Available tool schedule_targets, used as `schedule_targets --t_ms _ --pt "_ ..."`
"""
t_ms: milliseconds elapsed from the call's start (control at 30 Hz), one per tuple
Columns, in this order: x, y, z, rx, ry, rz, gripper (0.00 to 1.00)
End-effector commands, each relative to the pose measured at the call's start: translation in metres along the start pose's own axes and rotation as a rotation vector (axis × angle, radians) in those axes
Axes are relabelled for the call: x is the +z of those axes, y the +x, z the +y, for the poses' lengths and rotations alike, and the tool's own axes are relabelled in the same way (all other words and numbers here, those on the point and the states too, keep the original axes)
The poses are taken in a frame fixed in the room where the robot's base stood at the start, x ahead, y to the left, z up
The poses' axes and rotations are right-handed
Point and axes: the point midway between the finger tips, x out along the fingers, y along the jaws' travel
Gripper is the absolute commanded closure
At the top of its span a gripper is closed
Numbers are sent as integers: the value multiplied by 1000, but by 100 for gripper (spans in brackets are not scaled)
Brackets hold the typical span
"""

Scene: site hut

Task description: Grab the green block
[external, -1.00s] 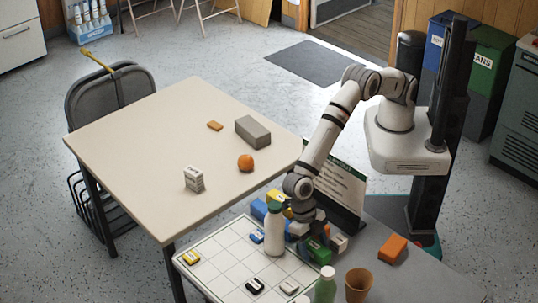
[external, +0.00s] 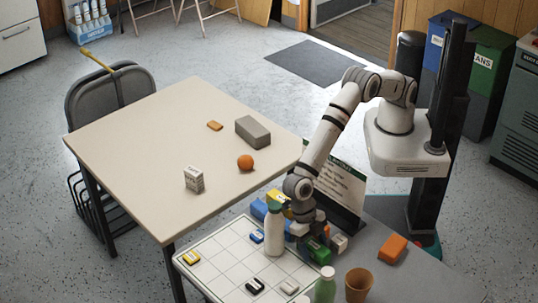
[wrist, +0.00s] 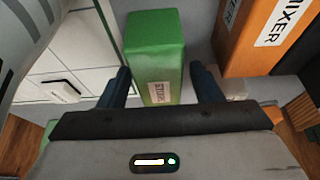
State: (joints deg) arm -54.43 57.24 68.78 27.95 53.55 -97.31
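The green block (wrist: 153,48) stands between the two fingers of my gripper (wrist: 160,85) in the wrist view. It is a long green box with a small white label on its near end. The fingers are apart, with a gap on each side of the block, a larger one on the right. In the external view the block (external: 319,251) shows only partly beside my gripper (external: 311,246), which is low over the grey table and hides some of it.
A white bottle (external: 274,228) stands just left of my gripper, and a green bottle (external: 325,286) is in front. A brown cup (external: 358,284) and an orange block (external: 392,248) are to the right. A gridded white board (external: 228,258) with small blocks lies left. A sign (external: 343,190) stands behind.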

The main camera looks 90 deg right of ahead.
Motion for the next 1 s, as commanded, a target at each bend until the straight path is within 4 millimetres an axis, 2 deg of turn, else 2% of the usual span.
schedule_targets --t_ms 67,567,833,1000 --pt "0 0 0 0 0 0 48" --pt "0 0 0 0 0 0 89" --pt "-1 -2 0 0 0 0 90" --pt "-4 -10 0 -1 0 0 90"
